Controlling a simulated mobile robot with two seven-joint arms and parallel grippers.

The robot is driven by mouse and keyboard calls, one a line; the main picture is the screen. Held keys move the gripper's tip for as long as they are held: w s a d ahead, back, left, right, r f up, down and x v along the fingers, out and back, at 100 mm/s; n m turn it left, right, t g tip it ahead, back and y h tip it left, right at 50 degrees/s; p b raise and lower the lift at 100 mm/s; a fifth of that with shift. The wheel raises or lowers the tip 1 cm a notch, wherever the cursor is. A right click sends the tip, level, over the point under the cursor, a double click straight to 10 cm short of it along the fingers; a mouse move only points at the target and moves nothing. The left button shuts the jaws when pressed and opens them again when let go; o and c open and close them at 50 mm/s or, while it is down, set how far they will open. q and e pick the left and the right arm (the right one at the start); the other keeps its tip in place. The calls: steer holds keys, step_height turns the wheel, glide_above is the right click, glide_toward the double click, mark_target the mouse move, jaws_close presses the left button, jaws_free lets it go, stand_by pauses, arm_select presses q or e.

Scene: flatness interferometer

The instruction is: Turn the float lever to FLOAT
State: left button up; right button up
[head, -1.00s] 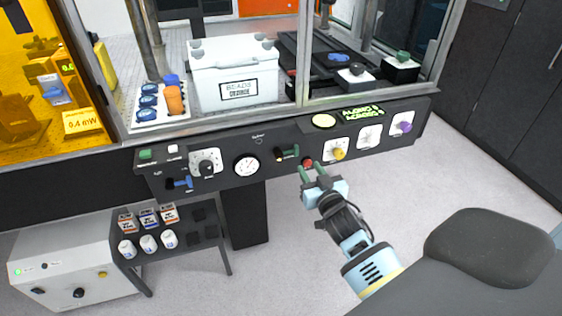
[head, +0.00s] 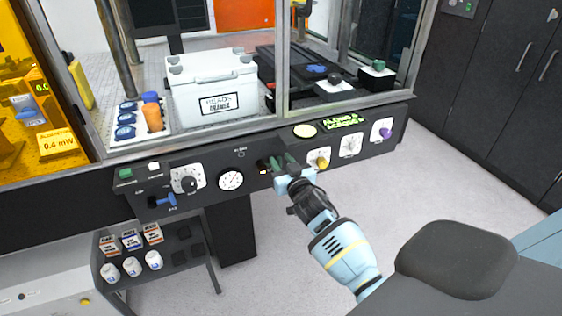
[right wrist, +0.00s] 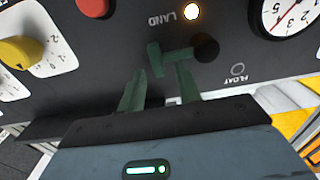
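The float lever (right wrist: 157,55) shows in the right wrist view as a green handle reaching left from a dark round pivot. The LAND label (right wrist: 179,14) has a glowing lamp (right wrist: 192,11) beside it; the lamp by the FLOAT label (right wrist: 231,80) is unlit. My right gripper (head: 283,163) is at the panel in front of the lever and partly hides it in the head view. In the right wrist view its green fingers (right wrist: 160,72) are apart, with the handle's end near the gap between their tips. Contact cannot be told. My left gripper is not in view.
The control panel (head: 208,161) carries a round gauge (head: 230,180) left of the lever and a yellow knob (head: 321,162) to the right. A red button (right wrist: 93,7) is close by. A small shelf with bottles (head: 153,260) stands below left. The floor at right is clear.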

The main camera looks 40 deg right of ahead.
steer(key=shift+w+d, duration=0.1)
steer(key=shift+w, duration=0.3)
steer(key=shift+c, duration=0.2)
jaws_close()
